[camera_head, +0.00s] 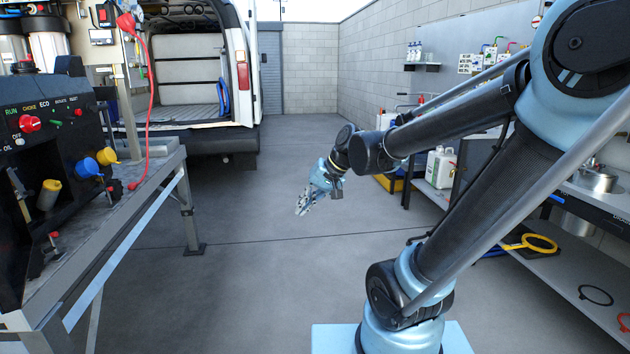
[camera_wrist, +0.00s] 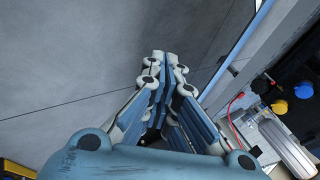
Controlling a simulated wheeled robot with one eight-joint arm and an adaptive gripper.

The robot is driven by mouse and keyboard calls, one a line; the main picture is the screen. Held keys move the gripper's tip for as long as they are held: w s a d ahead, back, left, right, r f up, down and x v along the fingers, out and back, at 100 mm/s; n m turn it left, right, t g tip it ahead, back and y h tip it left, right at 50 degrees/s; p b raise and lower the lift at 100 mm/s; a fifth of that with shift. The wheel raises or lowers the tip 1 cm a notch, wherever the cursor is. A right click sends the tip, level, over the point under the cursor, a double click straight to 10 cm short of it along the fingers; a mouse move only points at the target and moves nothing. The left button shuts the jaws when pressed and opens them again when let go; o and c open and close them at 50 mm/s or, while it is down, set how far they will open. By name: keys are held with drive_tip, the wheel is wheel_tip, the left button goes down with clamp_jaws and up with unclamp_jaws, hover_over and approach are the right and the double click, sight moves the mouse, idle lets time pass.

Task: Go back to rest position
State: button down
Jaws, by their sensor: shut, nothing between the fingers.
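My gripper (camera_head: 306,203) hangs over the open concrete floor in the head view, between the machine bench and the shelves. It points down and to the left. In the wrist view my gripper (camera_wrist: 166,60) has its two blue fingers together at the tips, with nothing between them. My arm reaches from the lower right of the head view out to the middle.
A black control panel (camera_head: 45,160) with knobs stands on a metal bench (camera_head: 110,225) at left. An open white van (camera_head: 245,80) stands behind. Shelves (camera_head: 560,270) line the right wall. The floor (camera_head: 260,280) between is clear.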

drive_tip(key=s+d+f+h, duration=0.2)
drive_tip(key=s+d+f, duration=0.1)
drive_tip(key=d, duration=0.4)
drive_tip(key=s+d+f+h, duration=0.2)
drive_tip(key=s+d+f, duration=0.1)
drive_tip(key=s+d, duration=0.2)
drive_tip(key=s+d+f+h, duration=0.2)
drive_tip(key=s+d+f, duration=0.1)
drive_tip(key=d, duration=0.6)
drive_tip(key=shift+s+d+f+m+h, duration=0.3)
drive_tip(key=shift+s+d, duration=0.05)
drive_tip(key=shift+s, duration=0.15)
drive_tip(key=c, duration=2)
unclamp_jaws()
drive_tip(key=shift+s+d+f, duration=0.1)
drive_tip(key=shift+s+d, duration=0.1)
drive_tip(key=shift+d, duration=0.05)
drive_tip(key=o, duration=0.4)
drive_tip(key=shift+s+d, duration=0.1)
